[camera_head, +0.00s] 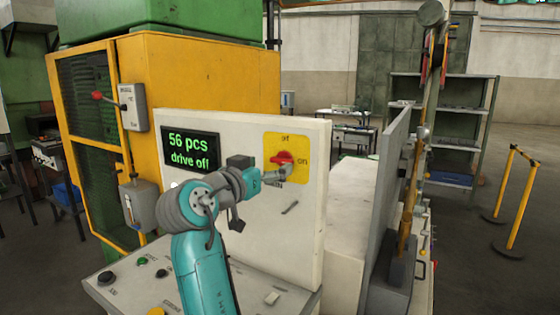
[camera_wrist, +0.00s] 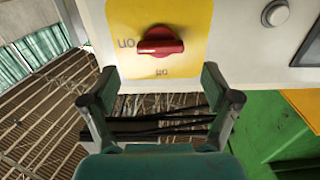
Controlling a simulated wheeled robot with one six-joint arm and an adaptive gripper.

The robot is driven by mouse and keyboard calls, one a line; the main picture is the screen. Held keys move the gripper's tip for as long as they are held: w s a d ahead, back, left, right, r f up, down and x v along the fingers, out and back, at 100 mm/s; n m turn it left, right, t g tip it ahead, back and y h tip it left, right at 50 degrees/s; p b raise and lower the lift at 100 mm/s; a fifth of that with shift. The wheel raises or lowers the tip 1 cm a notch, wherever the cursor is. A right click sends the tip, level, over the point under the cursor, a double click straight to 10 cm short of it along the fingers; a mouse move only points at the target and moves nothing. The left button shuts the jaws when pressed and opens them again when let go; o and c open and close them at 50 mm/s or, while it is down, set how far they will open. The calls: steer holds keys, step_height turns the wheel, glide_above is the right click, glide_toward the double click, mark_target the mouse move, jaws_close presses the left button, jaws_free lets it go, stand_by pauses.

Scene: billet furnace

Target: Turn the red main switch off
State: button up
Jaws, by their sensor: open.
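The red main switch (camera_head: 283,158) is a rotary knob on a yellow plate (camera_head: 299,142) on the pale panel. "off" is printed above it and "on" to its right. The knob lies about level, in line with the "on" mark. In the wrist view the red knob (camera_wrist: 160,41) shows whole, with the lettering upside down. My gripper (camera_head: 279,176) is close to the plate, near the knob's lower side. In the wrist view my gripper (camera_wrist: 159,82) is open and empty, with the knob beyond the fingertips and not between them.
The display (camera_head: 190,149) reads "56 pcs drive off". A console with buttons (camera_head: 143,261) lies below the panel. A yellow cage with a red-handled grey box (camera_head: 132,107) stands at left. A grey upright plate (camera_head: 390,180) stands right of the panel.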

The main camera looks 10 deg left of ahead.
mark_target(280, 160)
steer(key=shift+x, duration=2.55)
steer(key=c, duration=1.2)
